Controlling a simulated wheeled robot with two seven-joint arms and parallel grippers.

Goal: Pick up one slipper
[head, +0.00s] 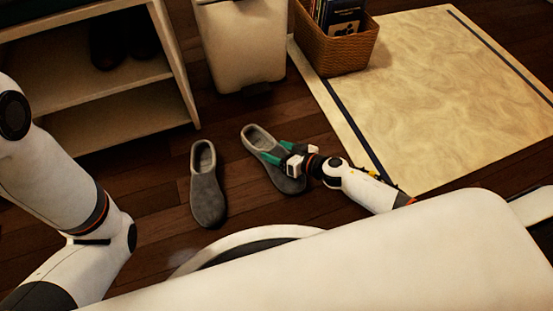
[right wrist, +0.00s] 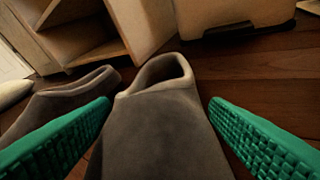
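Two grey slippers lie side by side on the wooden floor. The right slipper (head: 258,140) is partly covered by my right gripper (head: 272,150). In the right wrist view this slipper (right wrist: 165,125) lies between the two green fingers, with its opening facing away. The fingers (right wrist: 160,101) are spread wide, one on each side of the slipper, with no clear contact. The left slipper (head: 208,190) lies apart; it also shows in the right wrist view (right wrist: 60,102), behind the left finger. My left arm shows at the left of the head view, but its gripper is out of frame.
A shelf (head: 120,75) with dark shoes stands at the upper left. A pale bin (head: 240,45) and a wicker basket (head: 335,50) with books stand behind the slippers. A cream rug (head: 440,100) lies to the right. Bare floor surrounds the slippers.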

